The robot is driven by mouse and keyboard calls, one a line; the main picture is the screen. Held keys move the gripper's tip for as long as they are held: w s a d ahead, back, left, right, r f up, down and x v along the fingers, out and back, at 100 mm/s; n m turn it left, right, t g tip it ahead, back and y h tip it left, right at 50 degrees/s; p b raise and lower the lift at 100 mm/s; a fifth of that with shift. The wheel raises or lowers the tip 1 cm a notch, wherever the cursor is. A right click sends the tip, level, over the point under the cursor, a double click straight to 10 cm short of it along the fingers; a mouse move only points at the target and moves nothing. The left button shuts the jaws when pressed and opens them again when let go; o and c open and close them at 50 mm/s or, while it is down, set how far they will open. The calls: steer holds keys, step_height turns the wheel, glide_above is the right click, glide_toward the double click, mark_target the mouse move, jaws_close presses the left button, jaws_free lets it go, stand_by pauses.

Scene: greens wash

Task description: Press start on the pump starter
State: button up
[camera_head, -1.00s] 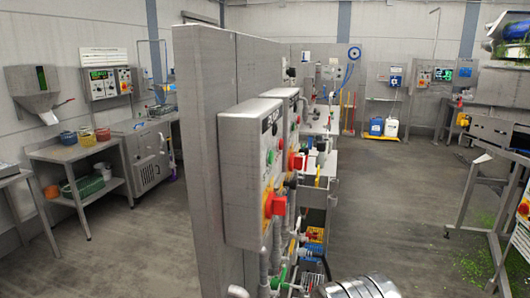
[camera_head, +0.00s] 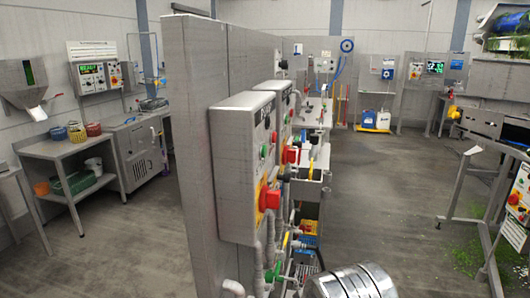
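A grey starter box (camera_head: 232,170) is mounted on the end of the grey panel wall in the middle of the picture, seen at a steep angle. Its front face carries a dark label (camera_head: 265,117), a green button (camera_head: 264,151) and a red rotary handle on yellow (camera_head: 268,198). The label is too small to read, so I cannot tell whether this is the pump starter. A second grey box (camera_head: 286,97) with a red and yellow switch (camera_head: 290,155) is just behind it. My gripper is not in view.
A ribbed metal cylinder (camera_head: 352,284) and pipes (camera_head: 270,255) stand below the boxes. A bench with colored tubs (camera_head: 75,132) is at the left. A metal stand with a control panel (camera_head: 518,195) is at the right. The floor (camera_head: 385,220) between is clear, with green scraps at right.

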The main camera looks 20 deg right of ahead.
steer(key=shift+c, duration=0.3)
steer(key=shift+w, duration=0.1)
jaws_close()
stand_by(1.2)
